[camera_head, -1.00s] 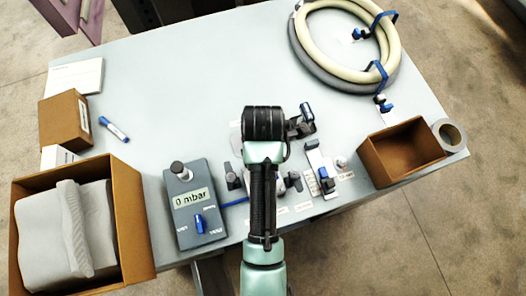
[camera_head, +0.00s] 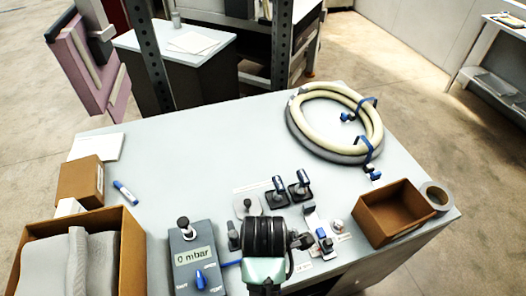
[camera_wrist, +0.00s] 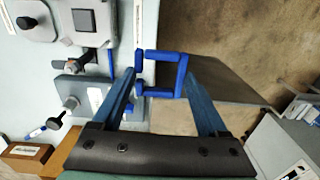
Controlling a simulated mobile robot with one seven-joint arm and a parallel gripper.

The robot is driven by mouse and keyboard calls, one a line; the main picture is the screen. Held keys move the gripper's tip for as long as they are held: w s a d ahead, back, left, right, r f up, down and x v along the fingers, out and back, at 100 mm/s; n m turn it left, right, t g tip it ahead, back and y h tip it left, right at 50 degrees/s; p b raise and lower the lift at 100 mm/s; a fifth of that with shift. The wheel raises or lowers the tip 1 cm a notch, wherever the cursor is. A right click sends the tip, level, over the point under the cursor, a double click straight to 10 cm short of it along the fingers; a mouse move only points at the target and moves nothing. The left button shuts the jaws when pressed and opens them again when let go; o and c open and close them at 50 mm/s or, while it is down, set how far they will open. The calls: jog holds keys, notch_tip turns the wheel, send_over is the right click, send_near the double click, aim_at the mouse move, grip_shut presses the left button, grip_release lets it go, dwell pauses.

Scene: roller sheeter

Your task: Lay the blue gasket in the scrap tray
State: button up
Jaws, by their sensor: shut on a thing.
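The blue gasket (camera_wrist: 183,76), a square open frame, shows in the wrist view between the fingertips of my gripper (camera_wrist: 161,72). My gripper is shut on it, with the fingers against its opposite sides. Gasket and gripper are above the table's edge, with floor below to the right. In the head view my dark wrist covers them. An open brown tray (camera_head: 385,231) stands at the table's right front corner and looks empty. It looks like the scrap tray, but I read no label on it.
A gauge box (camera_head: 195,258) and several small fittings (camera_head: 277,192) lie close around my arm. A tape roll (camera_head: 437,196) is beside the tray. A coiled hose (camera_head: 375,125) lies at the back right. A large box of grey foam (camera_head: 131,245) stands left. The table's middle is clear.

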jog(key=f+m+b, duration=0.2)
jog(key=m, duration=0.3)
jog(key=f+m+b, duration=0.2)
jog(key=f+m, duration=0.1)
jog(key=m, duration=0.3)
jog(key=w+f+m+b, duration=0.1)
jog(key=f+m+b, duration=0.1)
jog(key=m, duration=0.3)
jog(key=shift+w+f+m+b, duration=0.1)
jog(key=shift+f+m+b, duration=0.3)
jog(key=shift+b, duration=0.2)
jog(key=m, duration=0.2)
jog(key=f+m+b, duration=0.1)
jog(key=m, duration=0.1)
jog(key=shift+w+f, duration=0.1)
jog(key=shift+f, duration=0.1)
jog(key=shift+m, duration=0.4)
jog(key=shift+r, duration=0.1)
